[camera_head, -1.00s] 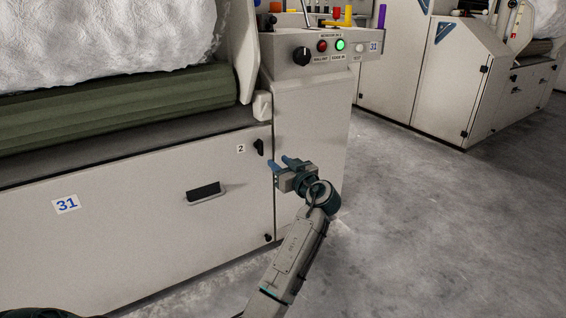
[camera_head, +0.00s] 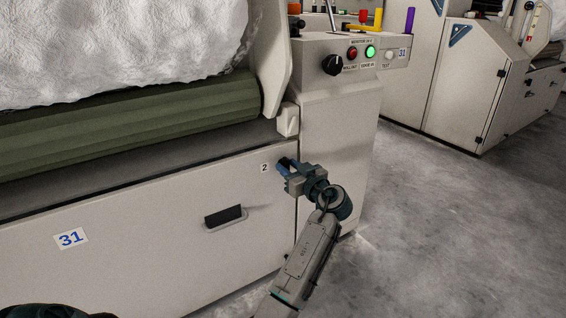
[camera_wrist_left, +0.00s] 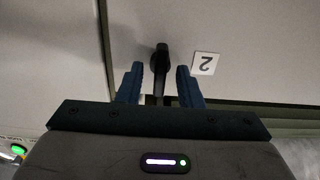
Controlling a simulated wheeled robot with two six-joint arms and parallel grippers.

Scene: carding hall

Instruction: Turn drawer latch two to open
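Drawer latch two is a small black handle beside a white label with a "2" (camera_head: 264,168) near the drawer's upper right corner. In the left wrist view the latch (camera_wrist_left: 160,62) lies between my two blue fingers, with a gap on each side. The label (camera_wrist_left: 205,63) is upside down there. My left gripper (camera_head: 283,167) is open at the latch and mostly hides it in the head view. Whether a fingertip touches the panel I cannot tell. My right gripper is not in view.
A control box with a black knob (camera_head: 333,65) and lit buttons stands above right. A green roller (camera_head: 130,120) runs above the drawer. Open floor (camera_head: 460,220) lies to the right.

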